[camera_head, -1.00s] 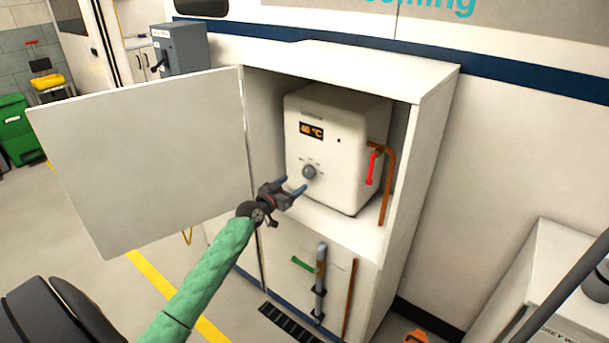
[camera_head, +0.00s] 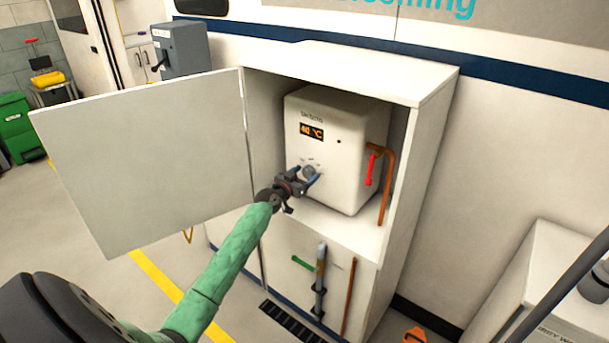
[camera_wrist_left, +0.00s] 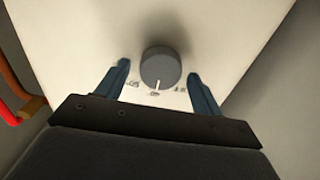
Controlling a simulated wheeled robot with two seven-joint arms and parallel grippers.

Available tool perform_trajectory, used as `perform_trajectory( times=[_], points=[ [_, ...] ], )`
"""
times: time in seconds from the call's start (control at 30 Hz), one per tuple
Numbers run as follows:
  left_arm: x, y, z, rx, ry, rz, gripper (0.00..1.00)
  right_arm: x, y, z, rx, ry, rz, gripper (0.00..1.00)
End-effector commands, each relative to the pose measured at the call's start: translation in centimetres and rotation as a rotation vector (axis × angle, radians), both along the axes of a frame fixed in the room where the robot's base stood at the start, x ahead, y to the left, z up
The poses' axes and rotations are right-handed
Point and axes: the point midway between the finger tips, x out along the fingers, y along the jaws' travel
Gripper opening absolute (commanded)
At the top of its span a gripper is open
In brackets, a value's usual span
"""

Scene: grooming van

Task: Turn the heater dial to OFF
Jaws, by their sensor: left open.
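The white heater (camera_head: 335,140) stands in the upper bay of the white cabinet, with its display (camera_head: 312,131) lit in orange, reading about 40 °C. The grey round dial (camera_head: 308,171) is on its front, partly hidden by my gripper in the head view. In the left wrist view the dial (camera_wrist_left: 161,67) has a pale mark pointing to the picture's bottom, with small labels around it too blurred to read. My left gripper (camera_head: 307,178) is open, its blue fingers (camera_wrist_left: 160,88) either side of the dial with gaps on both sides. My right gripper is not in view.
The cabinet door (camera_head: 150,160) hangs open at the left of my arm. A copper pipe (camera_head: 388,185) with a red lever (camera_head: 372,168) is right of the heater. Below are a grey pipe (camera_head: 320,280) and a green lever (camera_head: 302,262).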

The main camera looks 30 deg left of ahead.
Motion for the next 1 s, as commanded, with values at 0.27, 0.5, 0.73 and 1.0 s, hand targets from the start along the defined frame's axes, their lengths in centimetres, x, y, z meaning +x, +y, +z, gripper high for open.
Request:
perform_trajectory(
  times=[0.27, 0.5, 0.73, 1.0],
  points=[
    [0.0, 0.0, 0.0, 0.0, 0.0, 0.0, 0.36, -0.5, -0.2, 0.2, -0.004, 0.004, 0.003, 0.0],
    [0.0, 0.0, 0.0, -0.005, 0.0, 0.0, 0.23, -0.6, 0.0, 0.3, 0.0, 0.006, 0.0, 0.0],
    [0.0, 0.0, -0.1, -0.069, 0.005, 0.0, 0.23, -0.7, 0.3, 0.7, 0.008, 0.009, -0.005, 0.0],
    [0.0, 0.1, -0.1, -0.262, 0.021, 0.0, 0.23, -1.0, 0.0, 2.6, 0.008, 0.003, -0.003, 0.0]
  ],
)
